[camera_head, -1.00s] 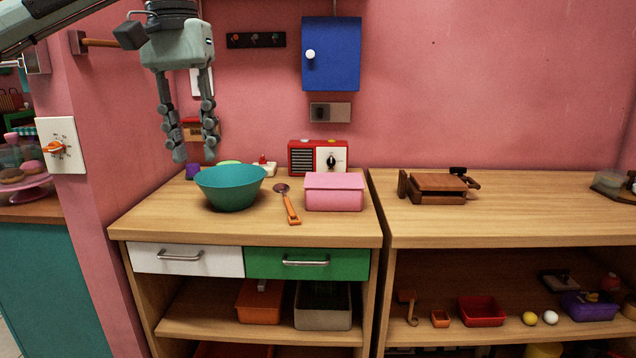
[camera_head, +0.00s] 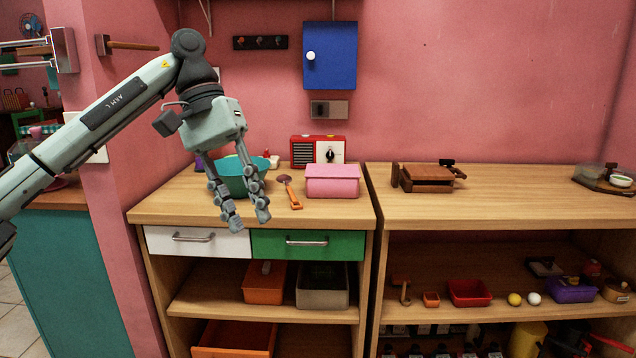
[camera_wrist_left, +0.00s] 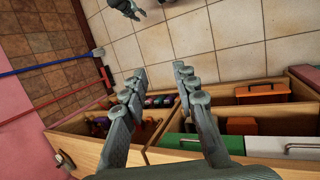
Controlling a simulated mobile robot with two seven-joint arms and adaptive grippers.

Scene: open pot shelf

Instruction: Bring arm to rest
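My left gripper (camera_head: 248,222) hangs in front of the left counter's front edge, fingers pointing down. It is open and nothing shows between its fingers. In the left wrist view its two fingers (camera_wrist_left: 160,82) are spread apart over the tiled floor and open shelves. My left arm (camera_head: 105,125) reaches in from the left. In the head view the gripper partly covers the teal bowl (camera_head: 232,184) on the counter. My right gripper does not show in the head view. A dark grey gripper-like part shows at the top of the left wrist view; its state is unclear.
The left counter (camera_head: 330,212) carries a pink box (camera_head: 332,182), a ladle (camera_head: 290,192) and a red radio (camera_head: 318,151). Below are a white drawer (camera_head: 198,241) and a green drawer (camera_head: 307,245), both shut. The right counter (camera_head: 510,207) is mostly bare.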

